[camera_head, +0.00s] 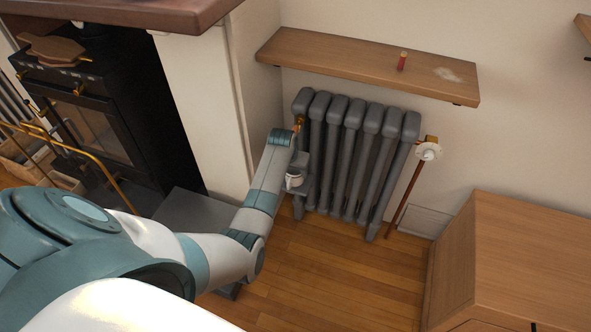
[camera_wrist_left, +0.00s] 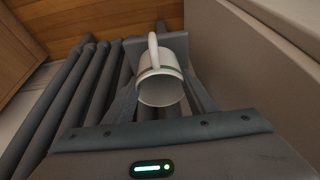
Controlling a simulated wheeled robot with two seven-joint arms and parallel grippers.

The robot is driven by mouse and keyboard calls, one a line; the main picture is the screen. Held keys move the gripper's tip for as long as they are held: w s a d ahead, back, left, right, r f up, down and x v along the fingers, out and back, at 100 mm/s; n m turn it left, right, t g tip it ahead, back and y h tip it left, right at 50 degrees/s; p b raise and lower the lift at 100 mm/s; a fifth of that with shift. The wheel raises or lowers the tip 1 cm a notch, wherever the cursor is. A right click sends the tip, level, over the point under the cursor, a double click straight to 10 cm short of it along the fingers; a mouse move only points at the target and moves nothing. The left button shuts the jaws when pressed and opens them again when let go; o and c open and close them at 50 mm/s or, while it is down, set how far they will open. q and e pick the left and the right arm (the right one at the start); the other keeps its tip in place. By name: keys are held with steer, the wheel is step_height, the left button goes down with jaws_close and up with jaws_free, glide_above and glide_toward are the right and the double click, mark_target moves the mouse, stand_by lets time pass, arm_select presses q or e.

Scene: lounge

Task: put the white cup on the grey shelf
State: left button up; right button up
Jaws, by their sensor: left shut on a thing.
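The white cup (camera_head: 293,181) is beside the left end of the grey radiator, low down. My left gripper (camera_head: 300,170) is shut on it. In the left wrist view the white cup (camera_wrist_left: 161,88) sits between the two fingers, with its handle toward the top of the picture. A small flat grey piece (camera_wrist_left: 125,49) shows just past the cup; it may be the grey shelf. I cannot tell whether the cup touches it. My right gripper is not in view.
The grey radiator (camera_head: 345,150) stands against the wall, close to my left arm. A wooden wall shelf (camera_head: 340,60) with a small red object (camera_head: 402,61) hangs above it. A wooden cabinet (camera_head: 520,260) stands at the right. The wood floor (camera_head: 330,275) before the radiator is clear.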

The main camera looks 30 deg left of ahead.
mark_target(291, 177)
arm_select(q)
steer(key=shift+w+a, duration=0.2)
steer(key=shift+w, duration=0.55)
steer(key=shift+w+f, duration=0.1)
steer(key=shift+f, duration=0.65)
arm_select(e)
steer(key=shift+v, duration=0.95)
arm_select(q)
steer(key=shift+f, duration=0.2)
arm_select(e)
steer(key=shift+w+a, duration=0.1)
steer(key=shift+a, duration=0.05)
arm_select(q)
steer(key=o, duration=1.2)
steer(key=shift+r, duration=0.1)
steer(key=shift+r, duration=0.45)
steer(key=p+v, duration=0.2)
steer(key=v, duration=0.9)
steer(key=shift+s+d+r, duration=0.1)
steer(key=shift+s+r, duration=0.05)
steer(key=shift+s, duration=0.15)
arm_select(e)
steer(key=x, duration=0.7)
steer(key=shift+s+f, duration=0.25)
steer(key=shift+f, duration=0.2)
